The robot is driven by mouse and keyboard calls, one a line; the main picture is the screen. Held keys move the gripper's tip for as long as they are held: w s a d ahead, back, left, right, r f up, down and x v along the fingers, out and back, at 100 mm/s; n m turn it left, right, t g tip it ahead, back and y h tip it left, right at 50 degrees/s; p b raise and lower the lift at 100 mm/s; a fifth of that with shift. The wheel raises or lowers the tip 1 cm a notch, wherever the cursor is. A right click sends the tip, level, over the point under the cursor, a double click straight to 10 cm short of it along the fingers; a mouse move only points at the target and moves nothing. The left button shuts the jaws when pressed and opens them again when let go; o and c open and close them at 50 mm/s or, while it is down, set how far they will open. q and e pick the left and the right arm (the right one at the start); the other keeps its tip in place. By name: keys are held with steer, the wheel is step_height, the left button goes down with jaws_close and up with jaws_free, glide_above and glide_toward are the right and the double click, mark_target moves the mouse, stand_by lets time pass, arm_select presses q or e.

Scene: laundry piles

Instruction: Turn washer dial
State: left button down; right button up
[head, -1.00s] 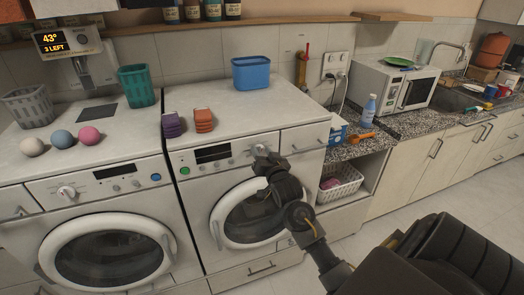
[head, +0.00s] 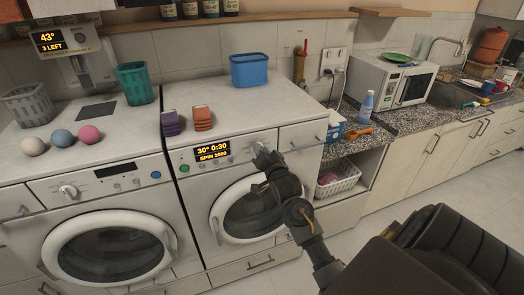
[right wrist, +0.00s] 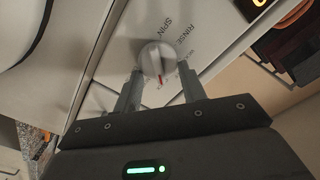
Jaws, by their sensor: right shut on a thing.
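The right-hand white washer (head: 258,266) has a round door and a lit display (head: 212,151) reading "30° 0:30 SPIN 1000". Its light grey dial (right wrist: 155,58) shows in the right wrist view, with a red mark near its lower edge and the labels SPIN and RINSE beside it. My right gripper (head: 262,152) is at the washer's control panel. In the right wrist view its two fingers stand on either side of the dial, shut on it. In the head view the gripper mostly hides the dial. My left gripper is not in view.
A second washer (head: 108,215) with a dark display and its own dial (head: 67,191) stands at left.

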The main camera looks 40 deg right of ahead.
steer(key=o, duration=1)
steer(key=shift+c, duration=0.2)
steer(key=b+v, duration=0.3)
steer(key=v, duration=0.7)
steer(key=shift+s, duration=0.35)
steer(key=shift+a, duration=0.15)
